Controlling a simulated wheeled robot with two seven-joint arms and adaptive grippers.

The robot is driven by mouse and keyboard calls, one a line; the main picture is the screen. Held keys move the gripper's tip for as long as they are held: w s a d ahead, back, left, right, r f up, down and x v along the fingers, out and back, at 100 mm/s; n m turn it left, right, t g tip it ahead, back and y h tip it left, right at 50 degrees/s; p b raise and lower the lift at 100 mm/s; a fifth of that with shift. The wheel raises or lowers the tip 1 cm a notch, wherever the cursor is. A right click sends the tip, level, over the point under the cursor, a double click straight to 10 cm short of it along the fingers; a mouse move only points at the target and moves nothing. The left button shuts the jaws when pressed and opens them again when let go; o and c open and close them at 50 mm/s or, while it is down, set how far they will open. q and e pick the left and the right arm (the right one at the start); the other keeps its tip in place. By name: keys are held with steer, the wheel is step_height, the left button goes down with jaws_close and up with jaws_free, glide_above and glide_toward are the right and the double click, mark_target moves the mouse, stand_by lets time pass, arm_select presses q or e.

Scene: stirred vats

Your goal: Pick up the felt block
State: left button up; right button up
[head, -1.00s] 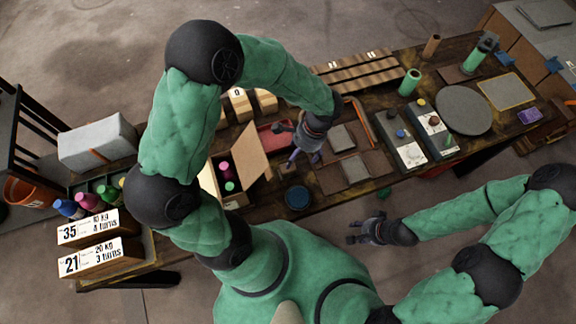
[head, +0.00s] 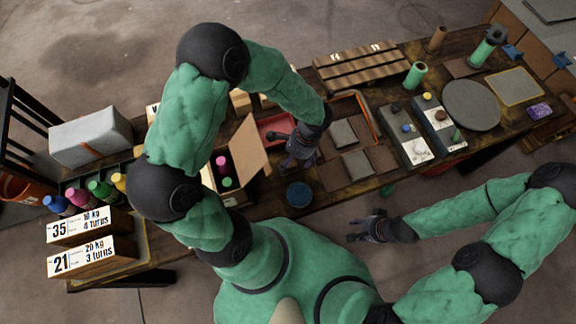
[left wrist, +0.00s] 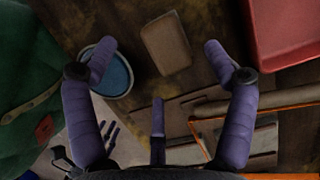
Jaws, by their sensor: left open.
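A flat, tan-brown block with rounded corners (left wrist: 166,43), which looks like the felt block, lies on the dark wooden table in the left wrist view. My left gripper (left wrist: 160,50) is open over it, with purple fingers spread to either side and a third finger below it in the picture. The fingers look apart from the block. In the head view my left gripper (head: 283,151) hangs over the table between the carton and the tray, and I cannot make out the block there. My right gripper (head: 362,227) is open and empty in front of the table edge.
A blue round dish (head: 299,194) is close by, also in the left wrist view (left wrist: 112,75). A red tray (head: 277,128), an open carton (head: 236,198) and an orange-edged tray (head: 372,108) with grey pads surround the left gripper. Bottles and labelled boxes stand at left.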

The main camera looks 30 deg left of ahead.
mark_target(290, 165)
arm_select(q)
steer(key=b+x, duration=0.1)
steer(key=x, duration=0.2)
steer(key=shift+a+f, duration=0.15)
steer(key=shift+f, duration=0.15)
steer(key=shift+s, duration=0.1)
steer(key=c, duration=1.3)
steer(key=shift+r, duration=0.15)
step_height(290, 165, up, 18)
steer(key=p, duration=0.5)
steer(key=shift+p, duration=0.35)
steer(key=o, duration=0.3)
steer(key=shift+c, duration=0.6)
